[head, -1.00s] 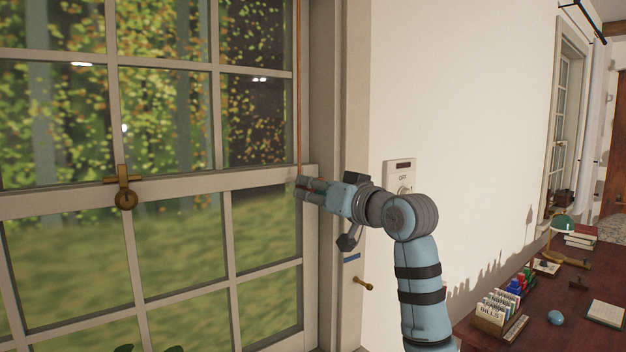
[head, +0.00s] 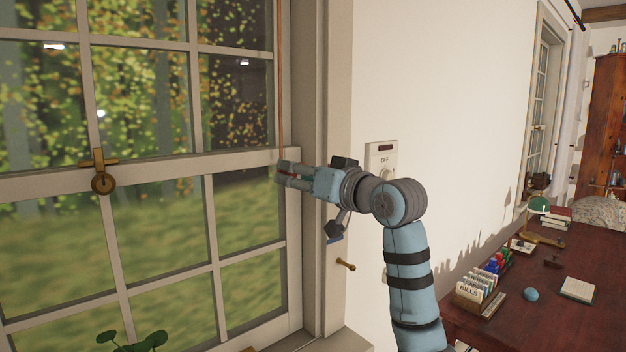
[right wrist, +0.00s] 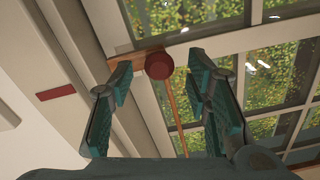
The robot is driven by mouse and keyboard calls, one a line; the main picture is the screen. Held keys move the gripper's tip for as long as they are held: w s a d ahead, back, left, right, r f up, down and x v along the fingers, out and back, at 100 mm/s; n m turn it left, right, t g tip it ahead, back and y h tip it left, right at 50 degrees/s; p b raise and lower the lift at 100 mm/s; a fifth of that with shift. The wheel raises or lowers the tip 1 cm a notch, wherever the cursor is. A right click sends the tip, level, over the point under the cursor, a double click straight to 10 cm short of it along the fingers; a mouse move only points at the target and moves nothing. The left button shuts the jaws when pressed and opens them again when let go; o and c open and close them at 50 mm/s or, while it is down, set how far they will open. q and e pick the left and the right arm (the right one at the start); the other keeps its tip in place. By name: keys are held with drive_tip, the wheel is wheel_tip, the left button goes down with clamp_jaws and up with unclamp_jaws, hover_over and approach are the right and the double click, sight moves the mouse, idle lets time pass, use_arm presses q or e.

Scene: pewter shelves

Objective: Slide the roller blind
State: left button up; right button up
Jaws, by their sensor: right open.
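A thin orange-brown cord (head: 281,80) hangs down in front of the right side of the window and ends at my right gripper. My right gripper (head: 283,172) is open beside the window frame. In the right wrist view, a round dark red knob (right wrist: 160,65) lies between the spread fingers of the gripper (right wrist: 163,82), near their tips. The cord (right wrist: 174,108) runs from the knob. I cannot tell whether either finger touches it. No blind cloth shows. My left gripper is not in view.
The paned window's middle rail (head: 190,175) carries a brass latch (head: 103,183). A wall switch (head: 382,158) is behind my right arm. A peg (head: 345,265) sticks out below the gripper. A desk (head: 560,290) with small items is at right. Leaves (head: 130,342) show at the bottom.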

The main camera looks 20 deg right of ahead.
drive_tip(key=v, duration=1)
drive_tip(key=shift+s, duration=0.3)
